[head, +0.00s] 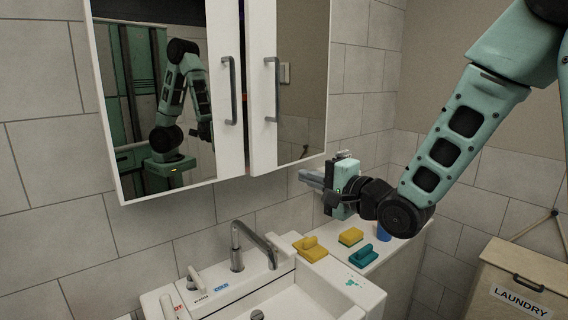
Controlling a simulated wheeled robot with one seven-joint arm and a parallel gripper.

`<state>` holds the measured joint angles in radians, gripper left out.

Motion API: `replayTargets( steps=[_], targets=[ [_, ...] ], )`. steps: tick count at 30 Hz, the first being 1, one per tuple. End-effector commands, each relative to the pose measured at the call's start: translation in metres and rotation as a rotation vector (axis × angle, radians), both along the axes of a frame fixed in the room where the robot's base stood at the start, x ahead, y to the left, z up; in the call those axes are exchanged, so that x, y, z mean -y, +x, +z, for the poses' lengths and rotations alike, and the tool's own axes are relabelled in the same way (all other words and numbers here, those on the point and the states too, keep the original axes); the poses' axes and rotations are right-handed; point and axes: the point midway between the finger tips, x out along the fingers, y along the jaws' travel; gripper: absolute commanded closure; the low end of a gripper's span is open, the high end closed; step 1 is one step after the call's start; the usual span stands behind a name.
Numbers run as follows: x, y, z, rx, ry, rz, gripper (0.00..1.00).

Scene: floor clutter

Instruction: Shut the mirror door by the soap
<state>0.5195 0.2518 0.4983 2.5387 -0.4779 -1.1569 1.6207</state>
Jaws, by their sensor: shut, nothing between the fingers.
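A wall cabinet has two mirror doors side by side. The left mirror door (223,158) and the right mirror door (262,140) each have a white frame and an upright grey handle. A narrow dark gap shows between them, so at least one appears slightly ajar; I cannot tell which for sure. My gripper (303,178) is shut and empty, pointing left, just below the right door's lower right corner. I cannot tell whether it touches the door. A yellow soap-like piece (311,249) lies on the counter below; I cannot tell for certain that it is the soap.
A white sink (355,302) with a grey tap (237,250) stands below the cabinet. A yellow sponge (351,236), a teal piece (362,257) and a blue cup (384,232) sit on the ledge under my arm. A laundry box (520,285) stands at right.

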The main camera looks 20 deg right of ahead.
Motion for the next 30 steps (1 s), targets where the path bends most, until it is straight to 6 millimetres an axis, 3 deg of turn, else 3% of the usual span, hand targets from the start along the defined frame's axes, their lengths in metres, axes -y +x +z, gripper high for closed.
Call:
replayTargets(
  steps=[5, 16, 30],
  targets=[
    [-0.004, -0.003, 0.004, 0.013, 0.027, 0.013, 1.00],
    [-0.015, 0.020, 0.007, 0.008, 0.026, 0.012, 1.00],
    [-0.052, 0.105, 0.005, 0.013, 0.023, 0.010, 1.00]
  ],
)
